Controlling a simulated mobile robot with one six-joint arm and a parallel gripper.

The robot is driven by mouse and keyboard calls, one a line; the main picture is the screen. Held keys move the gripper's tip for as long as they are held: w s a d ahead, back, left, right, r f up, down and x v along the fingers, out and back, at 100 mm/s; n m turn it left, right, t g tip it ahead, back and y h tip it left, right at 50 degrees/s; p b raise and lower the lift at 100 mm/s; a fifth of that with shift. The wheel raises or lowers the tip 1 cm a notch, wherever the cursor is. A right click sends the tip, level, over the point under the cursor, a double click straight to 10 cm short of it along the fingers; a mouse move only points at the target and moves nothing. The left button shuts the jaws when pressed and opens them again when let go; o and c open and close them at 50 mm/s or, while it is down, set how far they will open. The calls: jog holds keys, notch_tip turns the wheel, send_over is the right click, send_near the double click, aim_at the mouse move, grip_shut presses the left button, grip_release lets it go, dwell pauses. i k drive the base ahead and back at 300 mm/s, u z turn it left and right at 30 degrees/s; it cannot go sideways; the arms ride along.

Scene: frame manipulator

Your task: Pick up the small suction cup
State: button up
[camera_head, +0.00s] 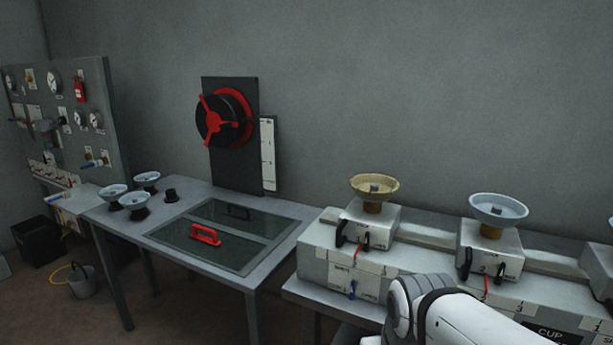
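A white and dark link of my arm shows at the bottom right. My gripper is outside the picture, so its state and any load are hidden.
Glass panels with a red handle (205,235) and a black handle (238,212) lie in the tabletop. A red-spoked wheel (222,118) stands behind. White boxes with a tan dish (374,186) and a blue dish (497,208) stand right. A bucket (82,282) is on the floor.

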aim_at(369, 186)
jog(key=k, duration=0.45)
jog(key=u, duration=0.15)
jog(key=i, duration=1.4)
jog(key=z, duration=0.55)
